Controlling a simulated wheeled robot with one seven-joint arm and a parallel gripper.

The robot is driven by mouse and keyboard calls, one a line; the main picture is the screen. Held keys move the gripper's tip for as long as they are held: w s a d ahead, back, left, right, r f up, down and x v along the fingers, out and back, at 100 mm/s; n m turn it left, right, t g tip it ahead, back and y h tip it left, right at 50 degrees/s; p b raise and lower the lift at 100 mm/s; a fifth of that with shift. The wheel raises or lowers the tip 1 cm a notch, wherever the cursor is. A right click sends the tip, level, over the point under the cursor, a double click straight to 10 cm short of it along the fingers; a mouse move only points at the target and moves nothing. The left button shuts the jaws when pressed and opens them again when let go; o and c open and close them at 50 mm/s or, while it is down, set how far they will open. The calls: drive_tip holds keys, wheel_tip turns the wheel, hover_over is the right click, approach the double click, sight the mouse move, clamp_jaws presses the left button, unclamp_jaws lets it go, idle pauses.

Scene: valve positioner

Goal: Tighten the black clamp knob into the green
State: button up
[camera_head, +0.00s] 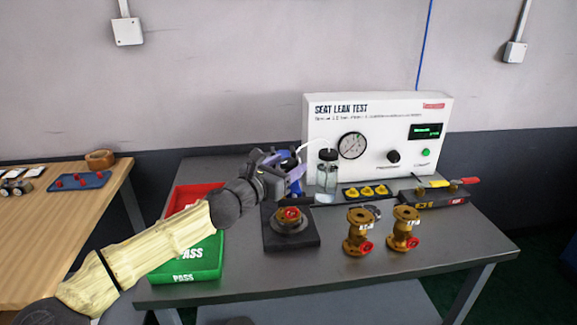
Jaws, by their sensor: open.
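A black knob (393,157) is on the front of the white seat leak test box, labelled below in text too small to read. A black clamp fixture (305,243) sits on the grey bench, with a brass and red part (290,215) in its round seat. I cannot make out a separate clamp knob or a green mark on it; my gripper may hide some of it. My gripper (293,172), with purplish fingers, is open above the fixture's back side, left of the glass bottle and apart from the box's knob.
The test box (330,130) carries a gauge (352,146) and green lamp (425,153). A bottle (327,175), yellow parts (367,191) and two brass valves (358,232) (403,229) stand nearby. Green PASS tray (203,259) and red tray (185,197) are left. Bench front right is clear.

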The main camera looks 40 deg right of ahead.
drive_tip(key=shift+w+d, duration=0.2)
drive_tip(key=shift+d, duration=0.5)
drive_tip(key=c, duration=1)
drive_tip(key=shift+o, duration=0.2)
